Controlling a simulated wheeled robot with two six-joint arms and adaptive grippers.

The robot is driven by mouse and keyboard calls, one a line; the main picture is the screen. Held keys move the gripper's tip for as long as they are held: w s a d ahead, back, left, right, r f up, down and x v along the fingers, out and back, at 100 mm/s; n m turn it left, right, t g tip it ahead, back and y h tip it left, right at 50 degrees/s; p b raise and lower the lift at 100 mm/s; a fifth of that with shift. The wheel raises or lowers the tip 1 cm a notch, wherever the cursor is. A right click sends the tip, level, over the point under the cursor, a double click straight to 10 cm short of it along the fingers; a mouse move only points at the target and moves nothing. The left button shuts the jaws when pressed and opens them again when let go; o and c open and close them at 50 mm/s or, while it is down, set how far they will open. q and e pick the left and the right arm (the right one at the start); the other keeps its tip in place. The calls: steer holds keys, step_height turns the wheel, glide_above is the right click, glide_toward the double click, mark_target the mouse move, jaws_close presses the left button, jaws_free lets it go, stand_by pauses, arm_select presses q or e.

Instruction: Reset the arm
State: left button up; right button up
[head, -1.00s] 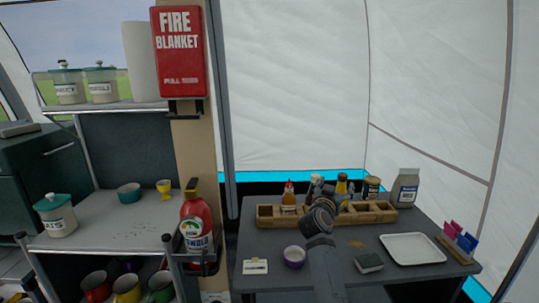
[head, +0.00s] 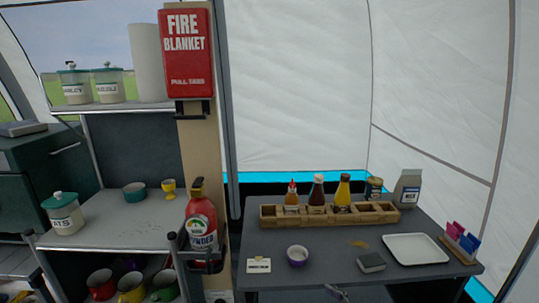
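A small grey piece of one of my arms, apparently the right gripper (head: 337,292), shows at the bottom edge of the head view, in front of the table (head: 320,262). It is too small and cut off to tell whether it is open or shut. It seems apart from everything on the table. My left gripper is out of view.
A shelf with a fire extinguisher (head: 201,225) stands left.

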steer(key=s+d+f+m+g+h, duration=0.2)
steer(key=s+d+f+g, duration=0.15)
steer(key=s, duration=0.35)
steer(key=s+d+f+m+g+h, duration=0.2)
steer(key=s+d+f+h, duration=0.15)
steer(key=s, duration=0.35)
steer(key=s+d+f+m+g+h, duration=0.2)
steer(key=s+d+f+g, duration=0.1)
steer(key=s+d, duration=0.3)
step_height(320, 180, down, 18)
steer(key=s+d+p, duration=0.1)
steer(key=s+p, duration=0.1)
steer(key=p, duration=0.4)
steer(key=s+f+g+p, duration=0.1)
steer(key=s+f+p, duration=0.1)
steer(key=s+f, duration=0.4)
steer(key=s+d+f+g+p, duration=0.1)
steer(key=s+f+p, duration=0.2)
steer(key=s+f, duration=0.4)
steer(key=s, duration=0.7)
steer(key=shift+d, duration=0.2)
